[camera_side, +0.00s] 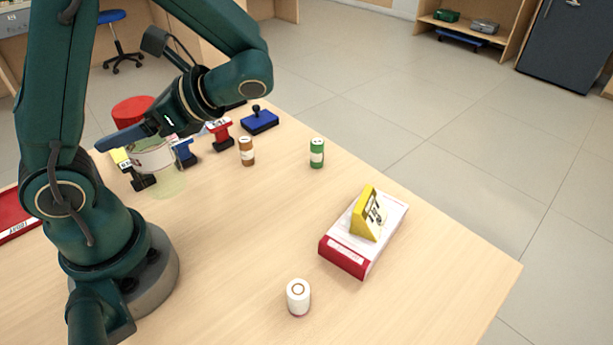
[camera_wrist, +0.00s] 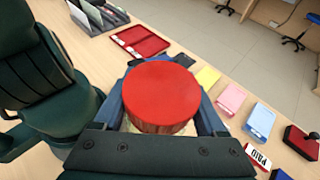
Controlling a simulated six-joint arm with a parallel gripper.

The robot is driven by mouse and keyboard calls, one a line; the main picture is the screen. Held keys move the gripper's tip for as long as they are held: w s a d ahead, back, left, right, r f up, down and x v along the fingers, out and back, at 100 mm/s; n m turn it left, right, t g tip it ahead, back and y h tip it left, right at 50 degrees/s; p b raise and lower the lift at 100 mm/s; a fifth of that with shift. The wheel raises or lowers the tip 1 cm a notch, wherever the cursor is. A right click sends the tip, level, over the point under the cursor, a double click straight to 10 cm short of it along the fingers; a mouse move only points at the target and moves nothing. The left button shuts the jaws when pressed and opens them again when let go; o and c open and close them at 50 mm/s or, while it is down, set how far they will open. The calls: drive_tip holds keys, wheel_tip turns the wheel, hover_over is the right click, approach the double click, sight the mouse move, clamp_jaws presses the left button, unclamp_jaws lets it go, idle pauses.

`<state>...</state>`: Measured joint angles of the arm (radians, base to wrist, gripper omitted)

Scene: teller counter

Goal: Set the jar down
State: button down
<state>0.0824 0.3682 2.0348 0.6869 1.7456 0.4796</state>
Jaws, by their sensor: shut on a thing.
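The jar (camera_side: 152,160) has a wide red lid, a pale label band and a see-through, greenish lower part. It is at the back left of the counter in the side view, partly hidden by my gripper. In the wrist view its red lid (camera_wrist: 160,90) fills the middle, with a brown side just below. My gripper (camera_side: 148,142) is shut on the jar, with one blue finger on each side of it. The jar looks about upright. I cannot tell whether its base touches the counter.
Several stamps, including a red one (camera_side: 220,133) and a blue one (camera_side: 185,153), stand close to the jar. The counter's middle is clear.

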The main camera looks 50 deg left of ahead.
drive_tip(key=shift+s+a+r+m+t+y, duration=1.1)
drive_tip(key=shift+a+r+m+t+y, duration=0.95)
drive_tip(key=shift+a+m+t, duration=2.1)
drive_tip(key=w+d+f+n, duration=0.1)
drive_tip(key=w+d+f, duration=0.2)
drive_tip(key=w+f, duration=0.7)
drive_tip(key=shift+w+f, duration=0.2)
drive_tip(key=shift+w, duration=0.25)
drive_tip(key=shift+f+g, duration=0.1)
drive_tip(key=shift+g, duration=0.15)
unclamp_jaws()
drive_tip(key=shift+h, duration=0.25)
